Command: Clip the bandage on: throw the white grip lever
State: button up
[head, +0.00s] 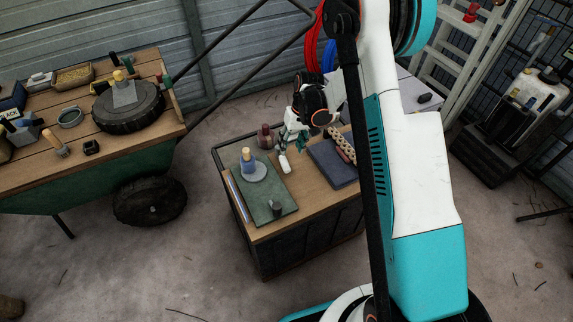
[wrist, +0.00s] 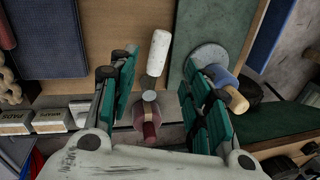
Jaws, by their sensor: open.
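The white grip lever (wrist: 158,52) shows in the wrist view as a white rounded handle on a short metal shaft. It also shows in the head view (head: 285,164), just below my gripper (head: 291,142). In the wrist view my gripper (wrist: 160,78) is open, its green-padded fingers on either side of the lever's shaft. I see no clear contact. A blue cylinder with a tan top (wrist: 225,82) stands on a grey disc, close to the right finger. I cannot tell which thing is the bandage.
A green mat (head: 276,193) lies on the wooden top of the small cabinet (head: 259,233), under the grey disc. A dark blue pad (head: 331,166) lies to the right. A small dark cup (head: 276,208) stands at the front. A laden green cart (head: 60,182) stands left.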

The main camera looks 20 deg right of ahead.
aim_at(286, 164)
jog(key=f+b, duration=0.1)
jog(key=f, duration=0.2)
jog(key=a+f+b, duration=0.1)
jog(key=f, duration=0.2)
jog(key=f+b, duration=0.1)
jog(key=f, duration=0.2)
jog(key=shift+a+f, duration=0.4)
grip_shut()
